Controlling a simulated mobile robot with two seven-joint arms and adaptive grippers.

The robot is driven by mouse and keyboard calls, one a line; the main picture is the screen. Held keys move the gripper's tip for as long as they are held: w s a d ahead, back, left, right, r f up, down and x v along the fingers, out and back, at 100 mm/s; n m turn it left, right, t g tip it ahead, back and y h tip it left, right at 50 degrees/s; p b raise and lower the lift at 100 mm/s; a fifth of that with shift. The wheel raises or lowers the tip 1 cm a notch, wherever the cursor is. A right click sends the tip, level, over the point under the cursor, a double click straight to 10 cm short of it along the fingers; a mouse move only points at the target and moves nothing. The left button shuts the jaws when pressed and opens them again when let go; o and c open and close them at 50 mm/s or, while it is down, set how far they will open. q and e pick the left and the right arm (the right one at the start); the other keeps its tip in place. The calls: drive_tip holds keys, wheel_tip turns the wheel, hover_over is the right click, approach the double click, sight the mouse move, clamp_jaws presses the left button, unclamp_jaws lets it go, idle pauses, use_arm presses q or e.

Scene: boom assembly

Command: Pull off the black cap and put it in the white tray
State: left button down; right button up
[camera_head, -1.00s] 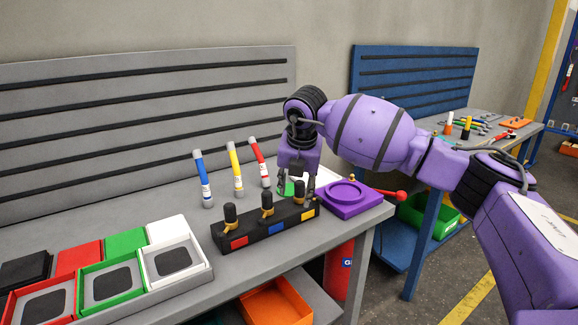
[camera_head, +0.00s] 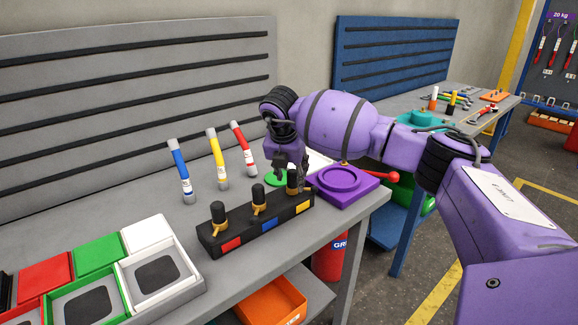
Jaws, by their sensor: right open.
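A black block (camera_head: 262,224) with red, blue and yellow patches stands on the grey bench. Three black caps on brass-coloured fittings stand on it: a left one (camera_head: 217,211), a middle one (camera_head: 258,194) and a right one (camera_head: 292,181). My right gripper (camera_head: 290,180) is open and points down at the right cap. Its fingers overlap that cap in the picture; whether they touch it I cannot tell. The white tray (camera_head: 196,279), with a dark pad inside, is at the lower left, beside the green tray. My left gripper is not in view.
Blue, yellow (camera_head: 218,160) and red tubes stand behind the block. A purple fixture (camera_head: 342,184) with a red-knobbed lever is right of it. A green disc (camera_head: 278,179) lies behind the gripper. White and green lids (camera_head: 97,257) lie behind the trays.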

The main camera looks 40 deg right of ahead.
drive_tip(key=shift+w+d+f, duration=0.1)
drive_tip(key=shift+f, duration=0.2)
drive_tip(key=shift+r, duration=0.1)
clamp_jaws()
